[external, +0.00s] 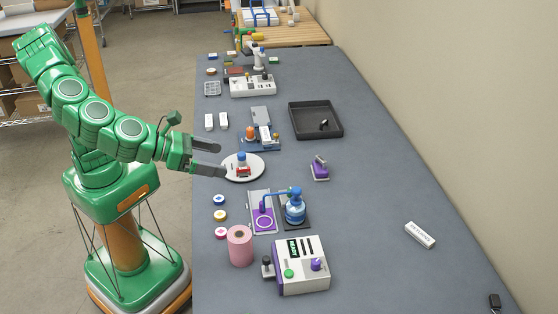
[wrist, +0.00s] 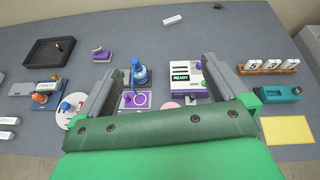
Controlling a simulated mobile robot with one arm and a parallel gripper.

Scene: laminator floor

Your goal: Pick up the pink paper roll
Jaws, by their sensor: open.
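In the wrist view only a pale pink patch (wrist: 169,104) shows at the edge of my gripper's body; the rest is hidden. My gripper (external: 221,160) is open and empty, its two grey fingers apart above the white round plate, farther up the table than the roll. In the wrist view the fingers (wrist: 165,66) spread to either side of the blue bottle and the machine.
The machine (external: 302,264) with a READY screen stands right of the roll. A blue bottle (external: 295,208) and several round coloured pieces (external: 220,215) are close behind it. A white plate (external: 256,174) holds a small red and blue item. A black tray (external: 336,133) lies farther back. The table's right side is mostly clear.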

